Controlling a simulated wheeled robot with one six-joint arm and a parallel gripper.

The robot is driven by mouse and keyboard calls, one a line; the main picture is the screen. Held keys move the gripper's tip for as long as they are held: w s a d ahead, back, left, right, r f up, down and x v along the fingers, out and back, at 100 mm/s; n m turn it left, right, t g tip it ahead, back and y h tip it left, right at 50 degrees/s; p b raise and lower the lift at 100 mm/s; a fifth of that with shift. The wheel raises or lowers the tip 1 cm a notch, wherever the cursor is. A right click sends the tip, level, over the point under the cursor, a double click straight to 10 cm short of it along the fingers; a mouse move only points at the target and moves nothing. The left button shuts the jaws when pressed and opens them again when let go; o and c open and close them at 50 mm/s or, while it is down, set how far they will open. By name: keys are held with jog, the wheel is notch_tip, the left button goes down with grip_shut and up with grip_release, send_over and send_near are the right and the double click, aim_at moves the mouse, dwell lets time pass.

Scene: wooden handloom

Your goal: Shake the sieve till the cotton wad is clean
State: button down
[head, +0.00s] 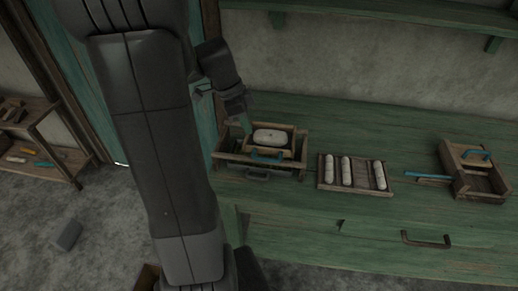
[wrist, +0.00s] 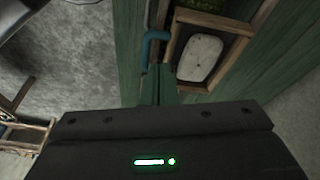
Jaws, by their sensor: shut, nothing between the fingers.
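The cotton wad (head: 269,136) is a pale, speckled oblong lying in the sieve (head: 292,151), a small wooden frame with a blue handle (head: 268,157) on its front. The sieve sits on a larger wooden box (head: 226,158) on the green bench. In the wrist view the shut fingers (wrist: 158,88) are beside the blue handle (wrist: 154,48) and the cotton wad (wrist: 200,57). I cannot tell whether the fingertips touch the sieve.
A wooden tray (head: 355,185) with several white rolls lies right of the box. Farther right stands a wooden box with blue handles (head: 466,184). A green shelf (head: 380,10) runs above the bench. Bare bench (head: 350,130) lies behind the tray.

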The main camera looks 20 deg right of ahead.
aim_at(259, 149)
jog(key=d+f, duration=0.1)
jog(key=f, duration=0.2)
jog(key=s+d+f+m, duration=0.1)
jog(key=f, duration=0.2)
jog(key=d+f+m, duration=0.1)
jog(key=f, duration=0.2)
jog(key=shift+s, duration=0.3)
jog(key=shift+f, duration=0.3)
